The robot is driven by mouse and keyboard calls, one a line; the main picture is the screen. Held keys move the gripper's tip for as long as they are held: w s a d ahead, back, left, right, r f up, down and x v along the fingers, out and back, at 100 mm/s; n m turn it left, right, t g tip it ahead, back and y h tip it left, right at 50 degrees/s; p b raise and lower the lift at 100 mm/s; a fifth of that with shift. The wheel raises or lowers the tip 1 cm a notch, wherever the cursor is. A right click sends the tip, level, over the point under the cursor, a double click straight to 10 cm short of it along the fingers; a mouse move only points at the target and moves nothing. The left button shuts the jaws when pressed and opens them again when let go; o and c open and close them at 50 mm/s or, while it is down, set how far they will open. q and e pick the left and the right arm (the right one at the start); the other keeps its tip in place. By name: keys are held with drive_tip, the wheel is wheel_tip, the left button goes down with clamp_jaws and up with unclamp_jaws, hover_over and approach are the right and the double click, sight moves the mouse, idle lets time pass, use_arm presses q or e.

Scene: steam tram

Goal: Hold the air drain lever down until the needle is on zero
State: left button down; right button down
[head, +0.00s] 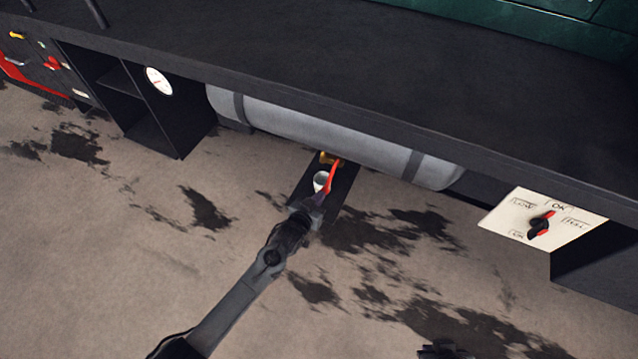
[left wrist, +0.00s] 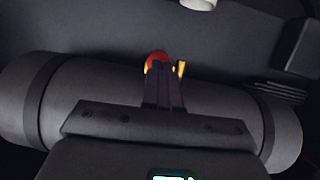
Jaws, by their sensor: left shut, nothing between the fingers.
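The red lever (head: 332,176) sits at a brass valve (head: 328,158) under the grey air tank (head: 310,132) in the head view. My left gripper (head: 318,200) is shut and empty, its tips close by the lever's near end; I cannot tell whether they touch. In the left wrist view the shut fingers (left wrist: 162,80) overlap the red lever (left wrist: 156,58), with a yellow piece (left wrist: 180,68) beside it. The white round gauge (head: 159,81) is at the left; its needle is too small to read. A dark part, probably my right gripper (head: 443,349), shows at the bottom edge.
The dark bench (head: 330,75) overhangs the tank. A cream panel (head: 500,216) with a red and black knob (head: 540,224) is at the right. The stained floor (head: 120,240) in front is open.

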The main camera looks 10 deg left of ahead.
use_arm(q)
drive_tip(key=p+v, duration=0.9)
drive_tip(key=v, duration=0.4)
drive_tip(key=shift+r+p, duration=0.25)
drive_tip(key=shift+p, duration=0.1)
